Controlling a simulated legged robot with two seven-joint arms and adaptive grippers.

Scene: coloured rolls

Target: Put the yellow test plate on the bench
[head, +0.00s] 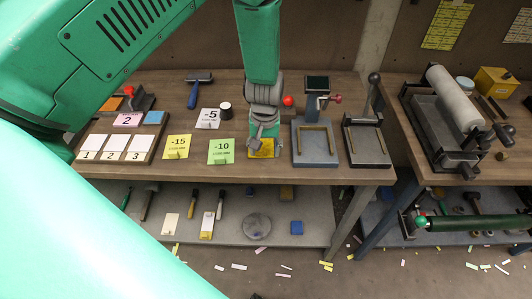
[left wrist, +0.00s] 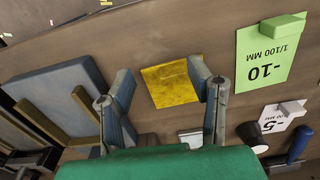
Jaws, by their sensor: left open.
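The yellow test plate (head: 262,150) lies flat near the front edge of the bench (head: 230,178), partly hidden by my gripper in the head view. In the left wrist view the plate (left wrist: 170,84) is plain, speckled yellow. My left gripper (head: 260,137) is above it, pointing down. Its fingers are open in the left wrist view (left wrist: 160,78), one on either side of the plate; I cannot tell whether they touch it. My right gripper is not in view.
A green "-10" card (head: 221,151) and a yellow "-15" card (head: 177,147) lie left of the plate. A grey-blue stand (head: 314,150) is close on its right. A white "-5" card (head: 207,119) and dark cylinder (head: 226,111) are behind. A roller press (head: 452,105) occupies the right bench.

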